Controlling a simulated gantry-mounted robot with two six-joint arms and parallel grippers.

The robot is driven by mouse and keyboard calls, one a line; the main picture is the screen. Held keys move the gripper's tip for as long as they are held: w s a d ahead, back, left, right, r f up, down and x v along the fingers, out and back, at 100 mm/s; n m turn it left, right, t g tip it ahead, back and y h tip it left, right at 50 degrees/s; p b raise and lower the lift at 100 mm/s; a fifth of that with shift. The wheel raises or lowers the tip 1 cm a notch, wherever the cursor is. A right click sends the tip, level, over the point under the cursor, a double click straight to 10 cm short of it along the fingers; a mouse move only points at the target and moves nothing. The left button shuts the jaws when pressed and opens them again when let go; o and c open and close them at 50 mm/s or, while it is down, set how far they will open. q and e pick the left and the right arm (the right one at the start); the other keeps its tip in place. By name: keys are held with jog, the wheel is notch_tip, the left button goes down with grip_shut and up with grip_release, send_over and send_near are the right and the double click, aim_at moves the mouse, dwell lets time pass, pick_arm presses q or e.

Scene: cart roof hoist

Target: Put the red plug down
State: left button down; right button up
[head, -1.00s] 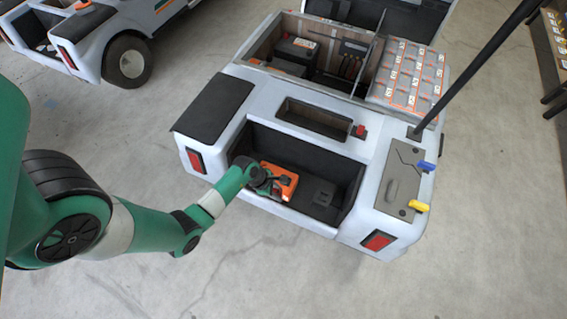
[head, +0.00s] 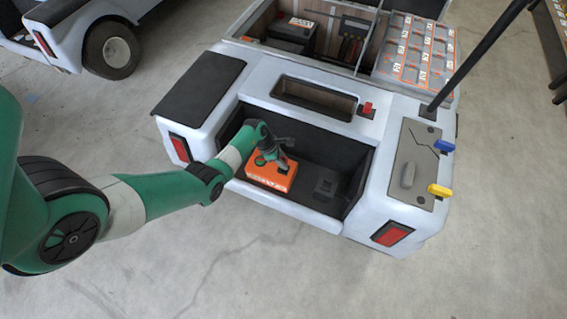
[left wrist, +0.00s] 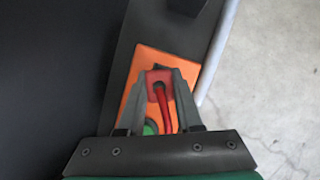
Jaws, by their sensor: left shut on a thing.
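My left gripper (head: 283,160) is over the orange box (head: 268,178) in the cart's open rear bay. In the left wrist view the gripper (left wrist: 160,84) has its fingers closed on the red plug (left wrist: 157,76), with a red cable running back from it toward the wrist. The orange box (left wrist: 143,68) lies behind the plug in that view, with a green round part (left wrist: 151,127) on it. I cannot tell whether the plug touches the box. In the head view the plug is too small to make out clearly. My right gripper is not in view.
The white cart's dark rear bay (head: 335,157) has a low front lip and a small black block (head: 325,187) right of the box. A panel with blue (head: 444,146) and yellow (head: 440,190) handles and a black post (head: 478,55) stand to the right.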

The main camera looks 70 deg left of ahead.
pick_arm(q)
jog(key=shift+f, duration=0.55)
jog(key=c, duration=0.6)
grip_release()
jog(key=shift+r, duration=0.1)
jog(key=p+v, duration=0.9)
jog(key=v, duration=0.3)
jog(key=shift+s+r, duration=0.1)
jog(key=shift+r, duration=0.3)
